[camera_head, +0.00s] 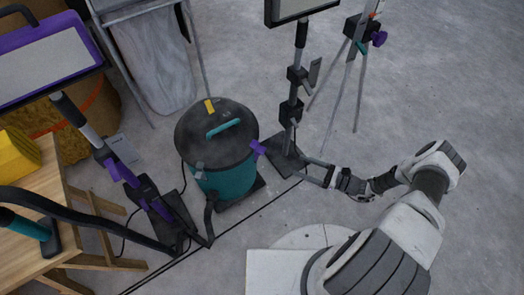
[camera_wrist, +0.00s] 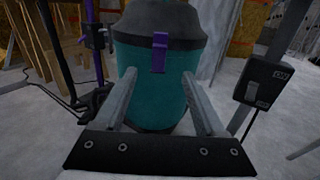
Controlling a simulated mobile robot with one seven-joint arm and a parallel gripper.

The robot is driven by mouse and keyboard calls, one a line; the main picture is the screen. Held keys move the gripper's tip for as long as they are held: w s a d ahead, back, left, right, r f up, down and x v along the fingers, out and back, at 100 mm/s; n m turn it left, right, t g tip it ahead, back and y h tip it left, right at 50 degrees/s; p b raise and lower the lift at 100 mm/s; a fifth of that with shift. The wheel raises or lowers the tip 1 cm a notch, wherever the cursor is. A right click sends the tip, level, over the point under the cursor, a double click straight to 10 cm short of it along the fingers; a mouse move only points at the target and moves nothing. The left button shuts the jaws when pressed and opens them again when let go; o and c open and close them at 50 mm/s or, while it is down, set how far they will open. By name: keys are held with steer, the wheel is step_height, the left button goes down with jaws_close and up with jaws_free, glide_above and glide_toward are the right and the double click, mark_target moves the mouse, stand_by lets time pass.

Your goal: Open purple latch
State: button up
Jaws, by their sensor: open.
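A teal canister vacuum (camera_head: 225,181) with a dark grey lid (camera_head: 205,125) stands on the floor in the middle of the head view. The purple latch (camera_head: 258,147) sits on its right side, near the lid's rim. In the wrist view the purple latch (camera_wrist: 160,52) is upright against the teal drum (camera_wrist: 150,100), just below the lid. My gripper (camera_head: 301,168) is open and empty, to the right of the latch and apart from it. In the wrist view my two fingers (camera_wrist: 159,76) point at the drum, with the latch centred beyond and above their tips.
A black stand (camera_head: 291,112) rises just behind my gripper; a switch box (camera_wrist: 268,87) marked ON is close on the right. A purple-framed work light (camera_head: 45,60) and a wooden table (camera_head: 50,180) are at left. A tripod (camera_head: 362,60) stands at back right.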

mark_target(264, 151)
steer(key=b+x, duration=0.2)
steer(key=x, duration=1.3)
steer(key=shift+w+a, duration=0.1)
steer(key=shift+a, duration=0.25)
jaws_close()
stand_by(0.6)
